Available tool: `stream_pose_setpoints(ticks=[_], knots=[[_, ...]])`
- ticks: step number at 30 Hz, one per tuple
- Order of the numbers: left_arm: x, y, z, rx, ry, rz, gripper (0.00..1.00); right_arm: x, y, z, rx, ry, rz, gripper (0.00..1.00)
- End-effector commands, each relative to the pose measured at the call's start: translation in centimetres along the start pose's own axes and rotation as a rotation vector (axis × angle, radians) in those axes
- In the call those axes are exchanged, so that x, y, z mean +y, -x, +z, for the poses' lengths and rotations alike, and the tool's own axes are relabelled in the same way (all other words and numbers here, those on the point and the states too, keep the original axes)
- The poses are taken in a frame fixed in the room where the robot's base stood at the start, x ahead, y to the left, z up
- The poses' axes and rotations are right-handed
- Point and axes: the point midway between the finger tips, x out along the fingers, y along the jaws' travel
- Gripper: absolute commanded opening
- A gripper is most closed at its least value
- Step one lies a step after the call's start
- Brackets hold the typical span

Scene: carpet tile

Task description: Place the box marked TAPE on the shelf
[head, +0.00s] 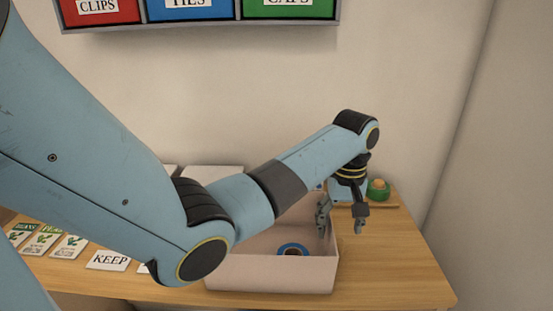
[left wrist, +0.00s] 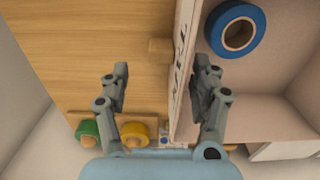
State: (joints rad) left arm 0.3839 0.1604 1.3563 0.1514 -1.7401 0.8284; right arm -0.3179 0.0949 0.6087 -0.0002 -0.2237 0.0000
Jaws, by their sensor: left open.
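The box (head: 270,272) is an open, pale pink carton on the wooden table, with a blue tape roll (head: 292,249) inside. In the left wrist view the box wall (left wrist: 184,62) carries dark, partly hidden lettering, and the blue roll (left wrist: 235,30) lies inside. My left gripper (head: 341,224) points down at the box's right wall, with its fingers apart. In the left wrist view, the open fingers (left wrist: 160,78) lie on either side of that wall, one over the inside. Whether they touch it I cannot tell. My right gripper is out of view.
A grey wall rack (head: 200,24) above holds red, blue and green bins marked CLIPS, TIES and CAPS. A KEEP card (head: 108,260) and several seed packets lie at left. A green round object (head: 378,190) stands behind the gripper. The table's right end (head: 405,270) is clear.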

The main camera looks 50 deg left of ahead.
Motion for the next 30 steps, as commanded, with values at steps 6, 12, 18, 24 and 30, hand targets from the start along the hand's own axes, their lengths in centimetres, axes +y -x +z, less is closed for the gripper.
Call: stream_pose_setpoints(ticks=[6, 12, 18, 24, 30], knots=[[0.1, -3.4, 0.5, -0.004, -0.001, -0.004, 0.63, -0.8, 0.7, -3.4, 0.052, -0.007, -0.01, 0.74], [0.1, -4.8, 0.4, -0.001, -0.001, -0.002, 0.63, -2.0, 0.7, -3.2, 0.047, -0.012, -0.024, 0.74], [0.1, -4.8, 0.4, -0.001, -0.001, -0.002, 0.6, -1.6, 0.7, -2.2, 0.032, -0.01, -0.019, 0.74], [0.1, -4.8, 0.4, -0.001, -0.001, -0.002, 0.33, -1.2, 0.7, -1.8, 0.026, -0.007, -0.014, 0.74], [0.1, -4.8, 0.4, -0.001, -0.001, -0.002, 0.07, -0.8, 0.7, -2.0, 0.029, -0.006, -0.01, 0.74]])
